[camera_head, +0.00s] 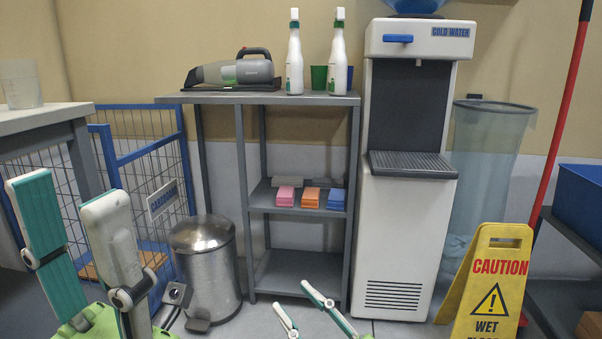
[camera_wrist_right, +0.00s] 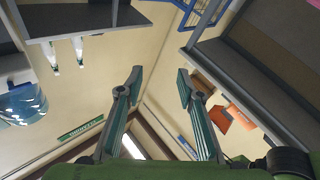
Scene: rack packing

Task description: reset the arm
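My left gripper (camera_head: 66,198) is large in the left foreground of the head view. Its two green-and-white fingers stand apart with nothing between them. My right gripper (camera_head: 291,296) is low in the middle of the head view, in front of the grey shelf rack (camera_head: 300,262). Its fingers are apart. The right wrist view also shows the right gripper (camera_wrist_right: 159,82) open and empty, with nothing touching its fingertips. The arm links behind both grippers are mostly out of view.
A handheld vacuum (camera_head: 236,71) and two white spray bottles (camera_head: 294,62) stand on the rack's top. Pink, orange and blue items (camera_head: 311,197) lie on its middle shelf. A metal bin (camera_head: 206,262), water dispenser (camera_head: 405,230) and yellow caution sign (camera_head: 490,285) stand nearby.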

